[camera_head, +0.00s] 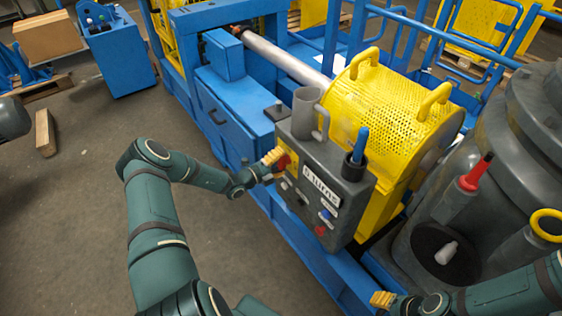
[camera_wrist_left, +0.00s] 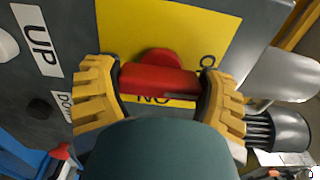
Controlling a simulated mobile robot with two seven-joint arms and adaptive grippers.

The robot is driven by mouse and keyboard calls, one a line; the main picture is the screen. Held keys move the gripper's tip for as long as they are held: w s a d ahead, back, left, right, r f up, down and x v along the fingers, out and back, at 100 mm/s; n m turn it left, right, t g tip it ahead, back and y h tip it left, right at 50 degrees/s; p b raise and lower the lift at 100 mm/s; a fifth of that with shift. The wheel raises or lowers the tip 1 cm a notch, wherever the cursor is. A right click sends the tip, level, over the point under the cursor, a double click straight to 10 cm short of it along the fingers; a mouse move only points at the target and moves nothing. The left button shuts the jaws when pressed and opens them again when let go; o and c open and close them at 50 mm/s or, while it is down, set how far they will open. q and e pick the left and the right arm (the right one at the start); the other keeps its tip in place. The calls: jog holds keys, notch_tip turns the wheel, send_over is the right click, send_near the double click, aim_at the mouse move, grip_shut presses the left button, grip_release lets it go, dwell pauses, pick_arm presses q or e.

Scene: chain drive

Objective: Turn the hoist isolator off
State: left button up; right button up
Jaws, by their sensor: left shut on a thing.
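The hoist isolator is a red rotary handle (camera_wrist_left: 160,80) on a yellow plate (camera_wrist_left: 190,22), seen in the left wrist view. The handle bar lies across the picture, between the yellow fingers of my left gripper (camera_wrist_left: 160,92), which is shut on it. In the head view my left gripper (camera_head: 273,158) is at the left side of the grey control box (camera_head: 345,192), where a bit of the red handle shows. Lettering on the plate is partly covered; "NO" shows under the handle. My right gripper (camera_head: 382,300) is at the bottom right, and its fingers are too small to judge.
The box carries UP and DOWN labels (camera_wrist_left: 38,40), buttons, a grey mug (camera_head: 305,112) and a cup with a blue-handled tool (camera_head: 360,145). A yellow perforated guard (camera_head: 385,100) stands behind. A grey machine (camera_head: 500,150) is at right. Floor at left is open.

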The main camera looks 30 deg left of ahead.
pick_arm(q)
jog(key=shift+s+f, duration=0.1)
jog(key=o, duration=1.1)
jog(key=v, duration=1.2)
